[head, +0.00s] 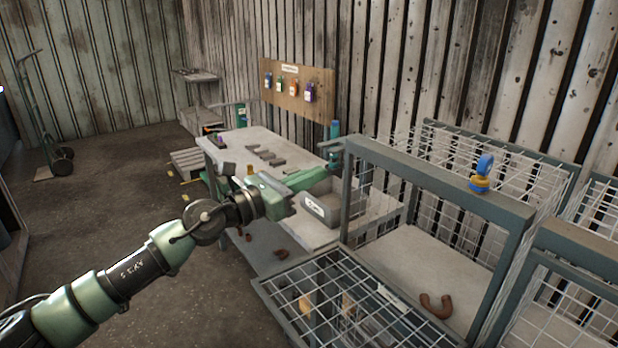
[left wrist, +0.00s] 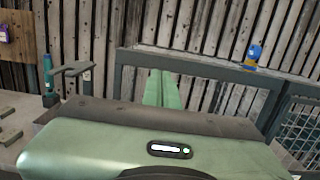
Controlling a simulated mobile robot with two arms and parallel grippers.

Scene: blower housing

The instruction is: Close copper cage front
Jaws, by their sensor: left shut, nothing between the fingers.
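The copper cage (head: 430,178) is a grey metal frame with wire mesh sides at the right of the head view. Its mesh front (head: 335,285) is folded down and open, sticking out toward me at the level of the cage floor. A copper elbow pipe (head: 437,306) lies on the cage floor. My left gripper (head: 320,177) is shut and empty, above the bench side, near the left post of the cage opening and apart from the lowered front. In the left wrist view its green fingers (left wrist: 159,88) lie together before the cage's top bar (left wrist: 200,66). My right gripper is out of view.
A blue and yellow object (head: 482,174) stands on the cage's top bar. A workbench (head: 235,148) with a grey bin (head: 322,210) stands left of the cage. Another cage (head: 575,245) adjoins at the right. The floor at left is mostly clear.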

